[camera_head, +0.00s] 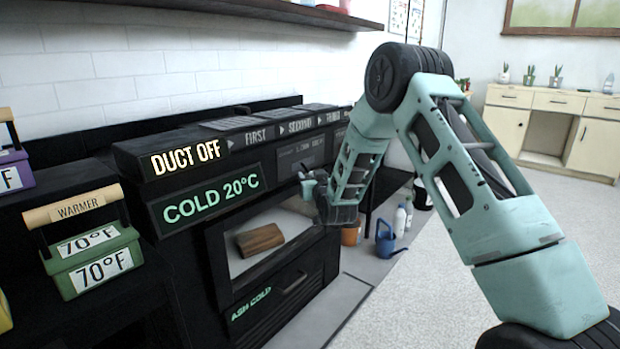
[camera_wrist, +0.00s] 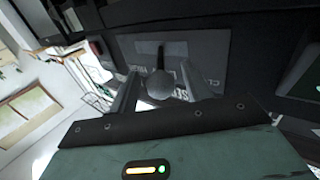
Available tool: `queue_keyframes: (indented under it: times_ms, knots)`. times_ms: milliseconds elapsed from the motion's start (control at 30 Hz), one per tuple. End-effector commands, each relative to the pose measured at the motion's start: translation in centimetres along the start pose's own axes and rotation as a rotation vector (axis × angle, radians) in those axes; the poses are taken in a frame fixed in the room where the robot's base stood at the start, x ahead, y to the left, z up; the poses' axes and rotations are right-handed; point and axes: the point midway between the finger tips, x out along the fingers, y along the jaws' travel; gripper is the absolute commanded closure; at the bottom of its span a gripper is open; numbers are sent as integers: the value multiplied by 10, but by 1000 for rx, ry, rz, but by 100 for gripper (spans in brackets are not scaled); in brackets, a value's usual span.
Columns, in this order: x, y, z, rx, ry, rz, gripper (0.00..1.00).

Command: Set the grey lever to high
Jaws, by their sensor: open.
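The grey lever (camera_wrist: 160,84) shows in the wrist view as a round grey knob on a dark stem, in front of a dark panel plate (camera_wrist: 182,49). My gripper (camera_wrist: 159,92) is open, with one finger on each side of the knob. I cannot tell whether either finger touches it. In the head view my gripper (camera_head: 309,187) is at the stove's front, just below the small label plate (camera_head: 300,155). The lever itself is not clear there, and the plate's lettering is too small to read surely.
The black stove has a "COLD 20°C" panel (camera_head: 208,199) and an oven window with a brown log (camera_head: 260,238) behind it. A green box (camera_head: 92,262) stands at left. A blue watering can (camera_head: 386,240) and white bottles (camera_head: 400,220) stand on the floor beyond. The floor at right is open.

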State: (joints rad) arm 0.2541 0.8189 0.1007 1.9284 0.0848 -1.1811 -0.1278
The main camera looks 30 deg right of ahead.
Motion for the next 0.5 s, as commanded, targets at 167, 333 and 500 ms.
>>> queue_keyframes:
  times_ms: [167, 333, 500]
  knots:
    - [17, 0, 0, 0, 1, 0, 52]
    - [21, 0, 0, 0, 0, -1, 52]
    - [21, 0, 0, 0, 0, -1, 52]
